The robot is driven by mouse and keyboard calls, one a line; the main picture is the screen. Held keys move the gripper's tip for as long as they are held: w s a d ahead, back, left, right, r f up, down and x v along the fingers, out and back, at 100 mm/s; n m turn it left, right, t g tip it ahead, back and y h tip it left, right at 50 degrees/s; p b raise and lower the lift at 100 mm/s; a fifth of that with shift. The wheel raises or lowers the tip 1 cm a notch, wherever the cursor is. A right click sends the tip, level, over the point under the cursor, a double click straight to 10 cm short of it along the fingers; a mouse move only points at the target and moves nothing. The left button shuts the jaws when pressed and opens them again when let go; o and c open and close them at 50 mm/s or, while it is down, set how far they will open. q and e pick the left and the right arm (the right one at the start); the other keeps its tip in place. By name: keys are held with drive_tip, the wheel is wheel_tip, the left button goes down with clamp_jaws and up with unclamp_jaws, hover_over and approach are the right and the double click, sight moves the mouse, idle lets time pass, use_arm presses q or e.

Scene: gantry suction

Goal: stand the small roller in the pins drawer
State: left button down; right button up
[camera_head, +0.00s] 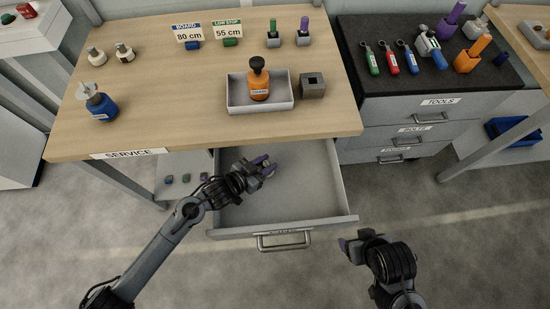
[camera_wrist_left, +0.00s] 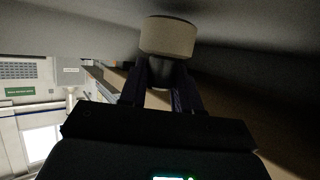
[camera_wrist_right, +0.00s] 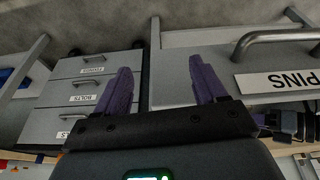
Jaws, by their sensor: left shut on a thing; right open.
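The pins drawer (camera_head: 310,190) is pulled open under the service bench and looks empty apart from my gripper over it. Its PINS label (camera_wrist_right: 279,81) shows upside down in the right wrist view. My left gripper (camera_head: 264,168) is over the back left part of the drawer. It is shut on the small roller, whose pale cylinder (camera_wrist_left: 168,37) and dark narrower part show between the fingers in the left wrist view. In the head view I cannot make out the roller. My right gripper (camera_head: 350,244) is open and empty, in front of the drawer's right corner.
The bench top (camera_head: 180,115) overhangs the drawer's back. It carries an orange bottle (camera_head: 259,88) in a grey tray (camera_head: 235,101), a grey block (camera_head: 313,85) and a blue container (camera_head: 101,107). A tool cabinet (camera_head: 400,112) stands to the right. The drawer's middle and right are clear.

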sight(269, 162)
use_arm(q)
drive_tip(key=w+d+b, duration=0.1)
drive_tip(key=w+d, duration=0.2)
drive_tip(key=shift+d, duration=0.1)
drive_tip(key=shift+f, duration=0.45)
drive_tip(key=shift+s+a+f, duration=0.1)
drive_tip(key=shift+s+a, duration=0.05)
drive_tip(key=shift+a, duration=0.05)
drive_tip(key=shift+b, duration=0.3)
drive_tip(key=shift+d+f, duration=0.1)
drive_tip(key=shift+f, duration=0.1)
drive_tip(key=c, duration=0.8)
unclamp_jaws()
drive_tip(key=shift+r, duration=0.1)
